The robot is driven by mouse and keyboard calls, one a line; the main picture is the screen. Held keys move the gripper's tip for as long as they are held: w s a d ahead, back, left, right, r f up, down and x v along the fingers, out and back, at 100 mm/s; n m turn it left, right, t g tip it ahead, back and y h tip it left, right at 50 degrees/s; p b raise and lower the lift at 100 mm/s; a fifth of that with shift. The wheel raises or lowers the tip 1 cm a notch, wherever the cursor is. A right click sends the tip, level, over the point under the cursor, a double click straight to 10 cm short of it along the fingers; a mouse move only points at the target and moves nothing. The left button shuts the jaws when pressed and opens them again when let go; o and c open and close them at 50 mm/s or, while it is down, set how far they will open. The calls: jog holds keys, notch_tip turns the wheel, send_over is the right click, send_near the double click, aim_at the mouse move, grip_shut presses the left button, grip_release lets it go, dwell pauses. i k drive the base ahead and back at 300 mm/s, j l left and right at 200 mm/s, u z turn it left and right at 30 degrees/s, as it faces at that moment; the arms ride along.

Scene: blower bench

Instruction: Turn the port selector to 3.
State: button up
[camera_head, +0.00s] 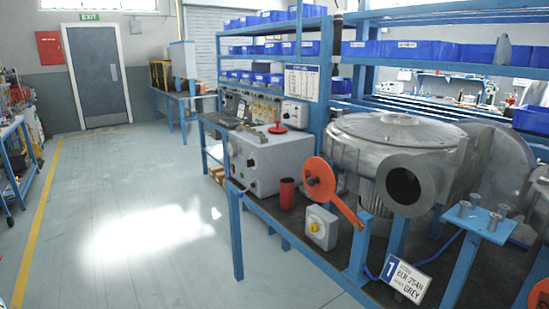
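A small light-grey box (329,236) with a yellow knob (314,227) on its front stands near the front edge of the blue-framed bench. It looks like the port selector, but its markings are too small to read, so I cannot tell which number the knob points to. Nothing touches the knob. My gripper is not in view.
A red-orange lever with a round disc (319,176) rises just behind the box. A dark red cylinder (287,194) and a grey control cabinet (270,162) stand to its left. A large metal blower (392,133) is behind. Open floor (150,215) lies left.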

aim_at(249, 162)
jog(key=i+u, duration=0.5)
jog(key=i, duration=1.8)
